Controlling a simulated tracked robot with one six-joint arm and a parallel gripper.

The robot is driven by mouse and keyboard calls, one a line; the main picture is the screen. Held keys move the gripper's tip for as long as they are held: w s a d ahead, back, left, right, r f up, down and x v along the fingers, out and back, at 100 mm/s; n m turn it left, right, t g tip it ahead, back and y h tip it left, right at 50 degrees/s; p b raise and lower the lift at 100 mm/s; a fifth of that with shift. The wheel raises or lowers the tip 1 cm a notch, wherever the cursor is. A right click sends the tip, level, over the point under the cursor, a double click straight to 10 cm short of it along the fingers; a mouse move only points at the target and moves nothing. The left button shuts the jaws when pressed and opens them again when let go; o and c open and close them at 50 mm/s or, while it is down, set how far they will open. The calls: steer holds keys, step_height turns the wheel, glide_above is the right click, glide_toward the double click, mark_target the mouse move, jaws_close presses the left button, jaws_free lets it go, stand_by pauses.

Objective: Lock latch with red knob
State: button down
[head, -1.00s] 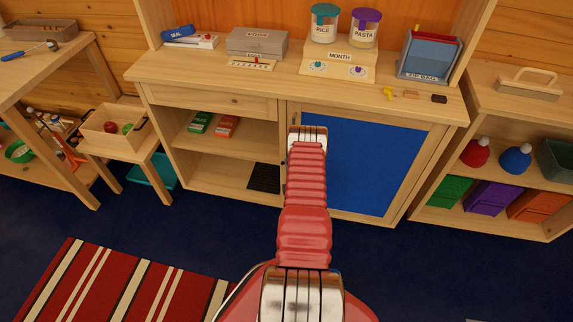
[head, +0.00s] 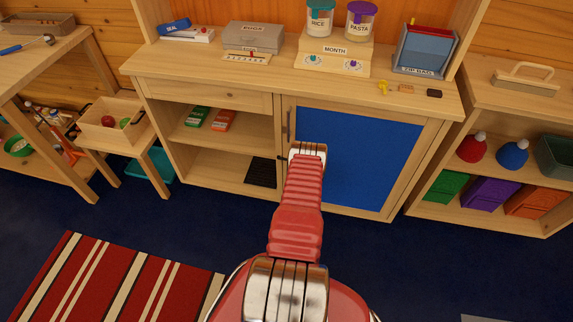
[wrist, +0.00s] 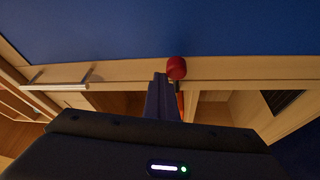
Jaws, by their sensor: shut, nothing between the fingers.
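The red knob (wrist: 176,67) of the latch sits at the edge of the blue-panelled cabinet door in the wrist view. My gripper (wrist: 160,78) is shut and empty, its dark fingertips just left of the knob; I cannot tell whether they touch it. The blue door panel (wrist: 160,30) fills the top of that view. In the head view the door (head: 365,160) looks closed or nearly so. There my arm's end hides the latch and my fingers.
A vertical bar handle (head: 288,125) is on the door's left side; it also shows in the wrist view (wrist: 55,87). Open shelves (head: 215,150) lie left of the door. The worktop (head: 200,65) above holds jars, boxes and small items. Blue floor lies in front.

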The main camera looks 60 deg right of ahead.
steer(key=shift+s+a+f+m, duration=0.1)
steer(key=shift+a+f+m, duration=0.05)
steer(key=shift+f, duration=0.2)
steer(key=shift+s+a+f+m, duration=0.1)
steer(key=shift+f+m, duration=0.05)
steer(key=shift+f, duration=0.2)
step_height(320, 180, up, 5)
steer(key=s+a+f, duration=0.2)
steer(key=a+f, duration=0.1)
steer(key=a, duration=0.5)
steer(key=shift+a+f, duration=0.35)
steer(key=shift+w, duration=0.1)
stand_by(0.4)
